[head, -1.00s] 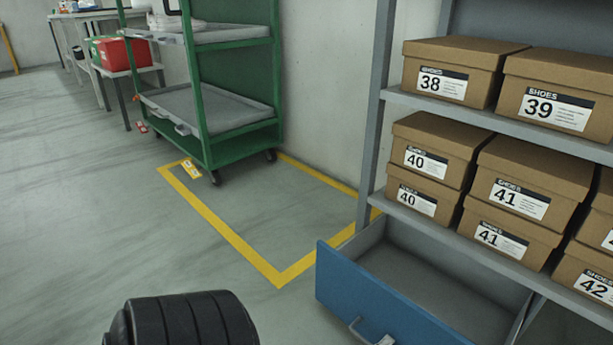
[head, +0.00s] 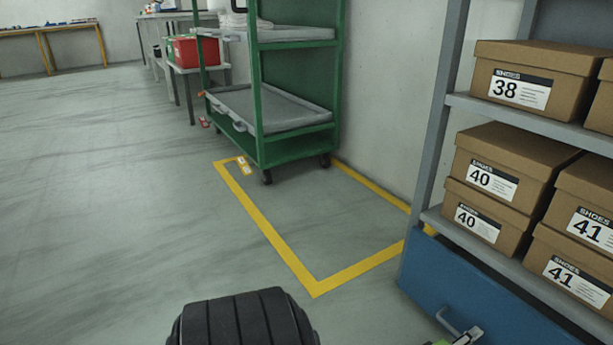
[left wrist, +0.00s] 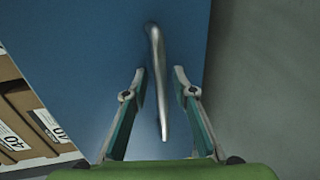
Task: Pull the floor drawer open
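The floor drawer's blue front (head: 445,285) is at the lower right in the head view, close under the bottom shelf. Its inside does not show, and a small gap cannot be ruled out. The metal handle (head: 460,324) is on that front, and the front also fills much of the left wrist view (left wrist: 85,60). There the handle (left wrist: 157,75) runs between the two fingers of my left gripper (left wrist: 160,74), which are apart with gaps on both sides. In the head view this gripper (head: 464,338) is cut by the bottom edge. My right gripper is out of view.
Shoe boxes (head: 515,85) stand on the grey shelf unit (head: 442,120) above the drawer. A green cart (head: 300,150) stands beyond a yellow floor marking (head: 270,235). The grey floor (head: 120,200) to the left is clear.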

